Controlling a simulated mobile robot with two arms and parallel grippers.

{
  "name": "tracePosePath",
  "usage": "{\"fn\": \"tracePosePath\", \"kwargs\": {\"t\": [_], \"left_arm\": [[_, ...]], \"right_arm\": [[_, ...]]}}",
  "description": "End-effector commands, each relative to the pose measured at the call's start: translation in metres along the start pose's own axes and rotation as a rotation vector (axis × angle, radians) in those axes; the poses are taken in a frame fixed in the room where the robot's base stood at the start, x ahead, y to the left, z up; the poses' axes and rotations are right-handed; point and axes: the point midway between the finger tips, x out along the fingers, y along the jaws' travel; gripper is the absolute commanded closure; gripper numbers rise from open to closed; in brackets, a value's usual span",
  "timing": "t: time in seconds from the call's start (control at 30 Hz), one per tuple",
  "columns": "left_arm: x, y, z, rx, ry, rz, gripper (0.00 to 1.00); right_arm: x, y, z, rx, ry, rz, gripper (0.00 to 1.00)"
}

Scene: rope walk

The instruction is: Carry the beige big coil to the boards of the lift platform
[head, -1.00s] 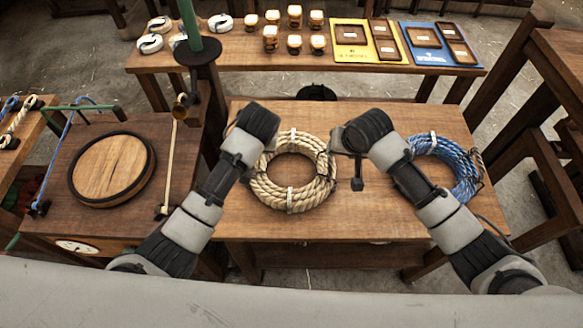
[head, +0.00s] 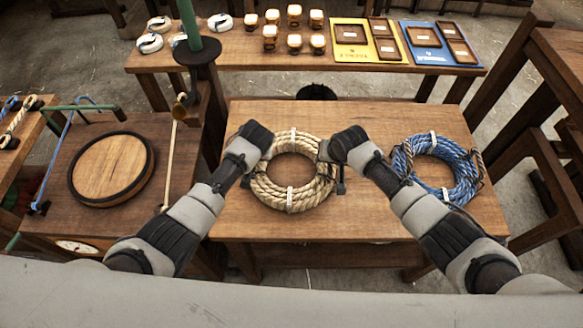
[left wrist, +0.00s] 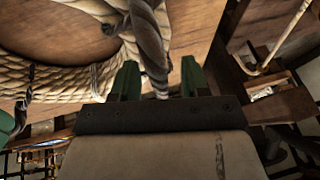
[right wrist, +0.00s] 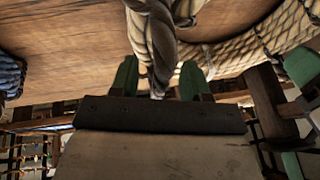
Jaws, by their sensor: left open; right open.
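The beige big coil (head: 305,200) lies flat on a brown wooden table, bound with pale ties. My left gripper (head: 246,182) is at its left side and my right gripper (head: 341,185) at its right side, both low. In the left wrist view, my open left fingers (left wrist: 158,78) stand either side of a dark grey twisted loop (left wrist: 150,48) on the coil. In the right wrist view, my open right fingers (right wrist: 158,80) likewise straddle a dark grey loop (right wrist: 160,45). Contact with the loops cannot be told. I cannot identify the lift platform in these views.
A blue coil (head: 460,172) lies on the same table, right of my right arm. A round wooden plate (head: 112,168) is on the left bench, and a green post (head: 189,28) rises beside it. A back bench (head: 230,62) holds small goods. The table's front is clear.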

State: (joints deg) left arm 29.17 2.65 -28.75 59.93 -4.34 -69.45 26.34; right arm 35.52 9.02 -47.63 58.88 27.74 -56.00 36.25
Motion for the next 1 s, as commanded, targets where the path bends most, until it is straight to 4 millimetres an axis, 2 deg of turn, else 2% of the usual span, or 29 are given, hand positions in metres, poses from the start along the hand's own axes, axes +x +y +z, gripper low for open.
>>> {"fn": "tracePosePath", "kwargs": {"t": [0.23, 0.53, 1.0], "left_arm": [[0.0000, 0.0003, 0.0000, 0.000, 0.000, 0.000, 0.54], [0.0000, 0.0002, 0.0002, 0.000, 0.000, 0.000, 1.00], [0.0000, 0.0000, 0.0003, 0.000, -0.001, -0.001, 1.00]], "right_arm": [[0.0001, -0.0002, -0.0002, 0.000, 0.001, 0.000, 0.54], [0.0000, -0.0001, -0.0002, 0.000, 0.000, 0.000, 0.99], [0.0000, 0.0002, -0.0001, 0.000, 0.000, 0.000, 1.00]]}}
